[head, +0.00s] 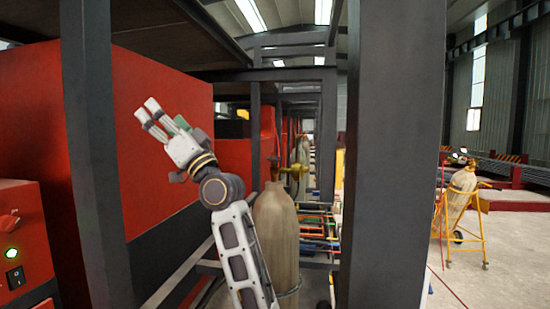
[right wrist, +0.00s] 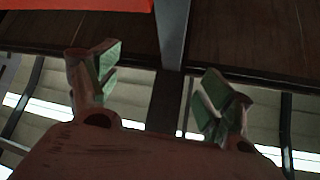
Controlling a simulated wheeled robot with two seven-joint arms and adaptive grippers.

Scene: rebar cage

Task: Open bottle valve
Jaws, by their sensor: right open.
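A tan gas bottle (head: 275,230) stands upright in the middle of the head view, its lower left side partly hidden by my arm. A brass-coloured bottle valve (head: 292,170) sits on its top; whether it is open or shut cannot be told. My right gripper (head: 147,110) is up and to the left of the valve, apart from it, pointing up and left in front of a red cabinet. In the right wrist view the right gripper (right wrist: 160,88) has its green-padded fingers spread with nothing between them. My left gripper is not in view.
A dark post (head: 390,150) rises close on the right, another (head: 95,150) on the left. The red cabinet (head: 160,120) fills the left under a dark deck. A yellow cart (head: 482,230) with another bottle (head: 458,195) stands far right, with open floor around it.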

